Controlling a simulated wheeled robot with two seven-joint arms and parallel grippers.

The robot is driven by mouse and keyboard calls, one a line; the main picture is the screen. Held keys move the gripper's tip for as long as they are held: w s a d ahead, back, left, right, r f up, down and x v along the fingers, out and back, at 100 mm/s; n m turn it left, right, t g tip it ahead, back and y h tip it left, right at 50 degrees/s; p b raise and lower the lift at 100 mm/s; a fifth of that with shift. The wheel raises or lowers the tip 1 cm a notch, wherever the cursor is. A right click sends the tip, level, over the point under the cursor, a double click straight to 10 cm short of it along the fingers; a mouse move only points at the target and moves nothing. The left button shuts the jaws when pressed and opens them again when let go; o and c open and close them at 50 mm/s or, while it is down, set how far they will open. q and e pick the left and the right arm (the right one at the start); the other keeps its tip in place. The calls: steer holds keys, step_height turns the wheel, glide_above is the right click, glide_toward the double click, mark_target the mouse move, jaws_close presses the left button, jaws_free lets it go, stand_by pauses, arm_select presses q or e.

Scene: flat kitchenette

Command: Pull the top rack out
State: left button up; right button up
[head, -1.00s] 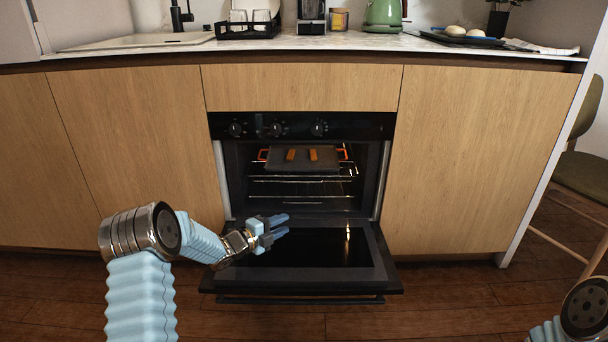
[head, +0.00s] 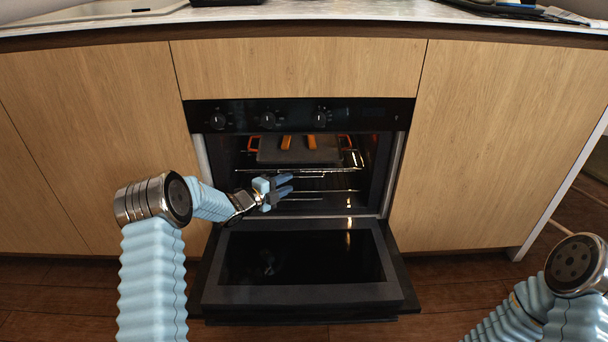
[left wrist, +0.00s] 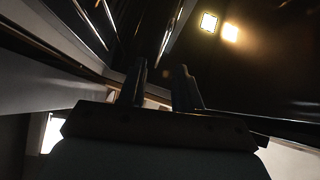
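The top rack (head: 346,168) is a shiny wire rack inside the open oven. A dark tray (head: 300,155) with orange handles sits on it, with two orange pieces on top. My left gripper (head: 289,185) is at the oven opening, a little below the rack's front edge in the head view. Its two fingers are apart and nothing shows between them. The left wrist view also shows the two fingers (left wrist: 161,75) apart in a dark scene. I cannot tell any contact with the rack. My right gripper is out of view; only part of that arm shows at lower right.
The oven door (head: 303,257) is folded down, below my left gripper. A lower rack (head: 325,193) shows under the top one. Wooden cabinet fronts (head: 498,150) flank the oven. The counter (head: 330,12) runs above.

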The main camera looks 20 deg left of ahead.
arm_select(q)
steer(key=x, duration=0.9)
steer(key=shift+c, duration=0.3)
steer(key=c, duration=0.5)
jaws_close()
steer(key=shift+s, duration=0.1)
